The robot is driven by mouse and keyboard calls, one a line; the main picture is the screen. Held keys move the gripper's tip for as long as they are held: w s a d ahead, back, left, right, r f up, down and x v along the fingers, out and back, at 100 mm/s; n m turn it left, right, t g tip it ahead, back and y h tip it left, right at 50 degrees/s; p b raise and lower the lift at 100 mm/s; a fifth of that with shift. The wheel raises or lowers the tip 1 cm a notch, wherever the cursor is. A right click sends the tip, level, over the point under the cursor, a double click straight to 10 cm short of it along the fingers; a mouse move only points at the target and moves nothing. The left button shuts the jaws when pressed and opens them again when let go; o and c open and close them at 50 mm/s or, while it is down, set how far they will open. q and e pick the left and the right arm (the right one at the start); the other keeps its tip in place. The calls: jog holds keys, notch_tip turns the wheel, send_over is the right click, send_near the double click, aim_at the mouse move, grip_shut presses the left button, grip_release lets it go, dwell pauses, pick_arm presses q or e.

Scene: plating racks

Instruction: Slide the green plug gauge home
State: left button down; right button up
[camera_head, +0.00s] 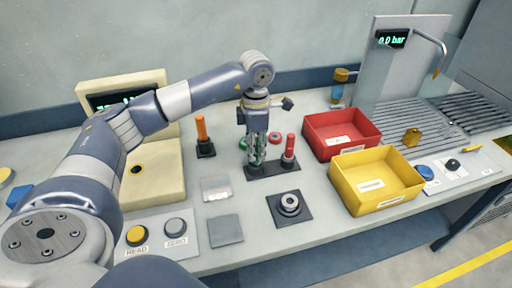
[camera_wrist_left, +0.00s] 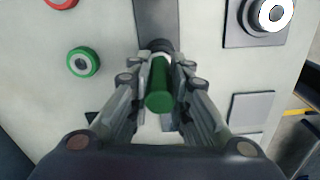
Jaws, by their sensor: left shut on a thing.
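The green plug gauge (camera_wrist_left: 160,97) is between the fingers of my left gripper (camera_head: 257,158), which is shut on it. The gauge stands roughly upright above the left end of the black rack (camera_head: 266,173). In the left wrist view its far end is close to a dark round seat on the rack; I cannot tell whether it touches. The green ring (camera_wrist_left: 83,62) lies flat on the bench beside the rack, apart from the gauge. A red plug gauge (camera_head: 290,146) stands at the rack's right end. My right gripper is not in view.
A metal ring on a dark square plate (camera_head: 275,205) sits in front of the rack. An orange-handled gauge (camera_head: 201,129) stands left. A red bin (camera_head: 368,145) and a yellow bin (camera_head: 401,203) are at right. A red ring (camera_head: 274,136) lies behind the rack.

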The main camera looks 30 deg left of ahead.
pick_arm(q)
jog(key=shift+f, duration=0.35)
jog(key=c, duration=1.4)
grip_release()
notch_tip(320, 180, up, 12)
